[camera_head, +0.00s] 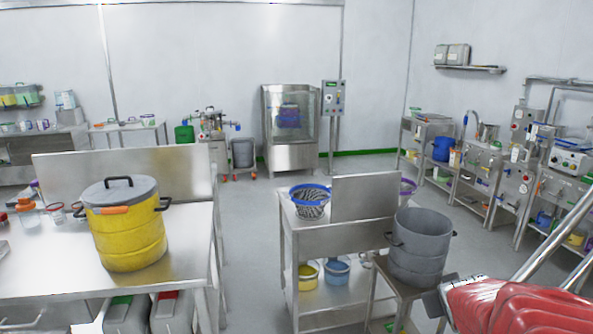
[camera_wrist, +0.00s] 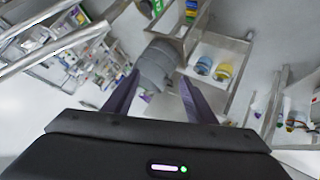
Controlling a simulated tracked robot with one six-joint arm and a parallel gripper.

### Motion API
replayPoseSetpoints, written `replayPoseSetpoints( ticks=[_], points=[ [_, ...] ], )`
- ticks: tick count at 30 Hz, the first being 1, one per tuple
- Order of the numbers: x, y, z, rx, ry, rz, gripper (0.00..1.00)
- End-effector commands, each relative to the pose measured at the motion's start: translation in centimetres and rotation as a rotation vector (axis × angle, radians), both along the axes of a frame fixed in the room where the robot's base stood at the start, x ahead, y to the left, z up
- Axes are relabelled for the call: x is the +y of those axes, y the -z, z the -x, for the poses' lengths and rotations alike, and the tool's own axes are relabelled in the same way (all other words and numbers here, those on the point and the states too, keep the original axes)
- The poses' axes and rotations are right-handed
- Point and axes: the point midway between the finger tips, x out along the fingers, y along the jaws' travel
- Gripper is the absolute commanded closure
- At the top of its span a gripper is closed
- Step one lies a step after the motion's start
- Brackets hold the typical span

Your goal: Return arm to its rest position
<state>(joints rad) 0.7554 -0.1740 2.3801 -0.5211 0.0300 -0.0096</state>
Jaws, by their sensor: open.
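My gripper (camera_wrist: 158,84) shows in the wrist view with its two dark purple fingers spread apart and nothing between them. Beyond the fingertips, apart from them, is a grey ribbed pot (camera_wrist: 157,62). In the head view this grey pot (camera_head: 418,238) stands upright on a small metal stand. My red arm reaches in at the lower right of the head view, close beside the pot in the picture. The fingers cannot be made out in the head view.
A metal bench (camera_head: 350,238) beside the pot holds a blue-rimmed basket (camera_head: 310,203). A yellow lidded drum (camera_head: 128,235) stands on the left table (camera_head: 190,240). Equipment benches (camera_head: 482,170) line the right wall. Clear floor (camera_head: 250,230) lies between the left table and the middle bench.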

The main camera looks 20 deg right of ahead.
Motion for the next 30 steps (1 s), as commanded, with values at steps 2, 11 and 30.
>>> replayPoseSetpoints(
  ticks=[2,11,30],
  points=[
    [2.7,-0.9,-0.6,0.004,-0.013,-0.016,0.49],
    [12.9,-2.4,-0.4,0.041,-0.062,-0.136,0.49],
    [34.1,-2.8,8.1,0.216,-0.310,-0.449,0.49]
  ],
)
